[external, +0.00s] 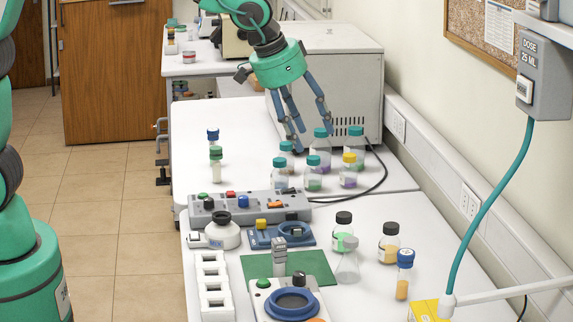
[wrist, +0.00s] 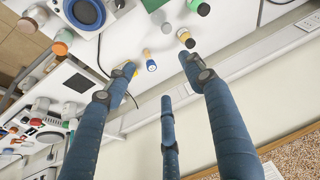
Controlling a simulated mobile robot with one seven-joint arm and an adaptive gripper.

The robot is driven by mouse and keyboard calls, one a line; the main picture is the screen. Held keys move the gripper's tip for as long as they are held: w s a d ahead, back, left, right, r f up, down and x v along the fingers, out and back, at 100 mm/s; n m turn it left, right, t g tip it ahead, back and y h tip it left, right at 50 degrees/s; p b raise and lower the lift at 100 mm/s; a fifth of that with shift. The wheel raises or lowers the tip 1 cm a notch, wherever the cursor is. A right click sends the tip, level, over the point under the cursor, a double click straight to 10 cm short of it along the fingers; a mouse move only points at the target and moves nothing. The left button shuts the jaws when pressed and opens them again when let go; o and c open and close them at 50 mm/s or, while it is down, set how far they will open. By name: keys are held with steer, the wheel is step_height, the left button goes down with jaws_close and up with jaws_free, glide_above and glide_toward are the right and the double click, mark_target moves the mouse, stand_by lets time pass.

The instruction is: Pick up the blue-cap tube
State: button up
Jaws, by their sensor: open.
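A blue-cap tube (external: 403,275) with orange contents stands upright on the near white table, toward its right side. It also shows in the wrist view (wrist: 151,65), beyond the fingertips and apart from them. Another blue-capped tube (external: 213,135) stands at the left of the far table, partly behind a green-capped tube (external: 216,165). My gripper (external: 301,134) has its blue fingers spread and empty, pointing down. In the external view it appears over the group of bottles at the back. It also shows in the wrist view (wrist: 150,88).
Several teal-capped bottles (external: 320,148) and a yellow-capped one (external: 348,170) stand near the fingers in the external view. Black-capped bottles (external: 389,243), a flask (external: 347,262) and a yellow box (external: 428,309) flank the orange tube. A teal hose (external: 490,200) hangs at the right.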

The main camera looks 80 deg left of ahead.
steer(key=w+d+f+p, duration=0.1)
steer(key=w+d+f, duration=0.2)
steer(key=w+f, duration=0.5)
steer(key=n+p, duration=0.1)
glide_toward(406, 252)
step_height(406, 252, up, 3)
steer(key=shift+s+d+r, duration=0.15)
steer(key=shift+s+d, duration=0.25)
steer(key=shift+s, duration=0.1)
steer(key=shift+x, duration=4.3)
steer(key=shift+s+a, duration=0.15)
steer(key=shift+a, duration=0.05)
steer(key=shift+x, duration=2.6)
steer(key=shift+s, duration=0.1)
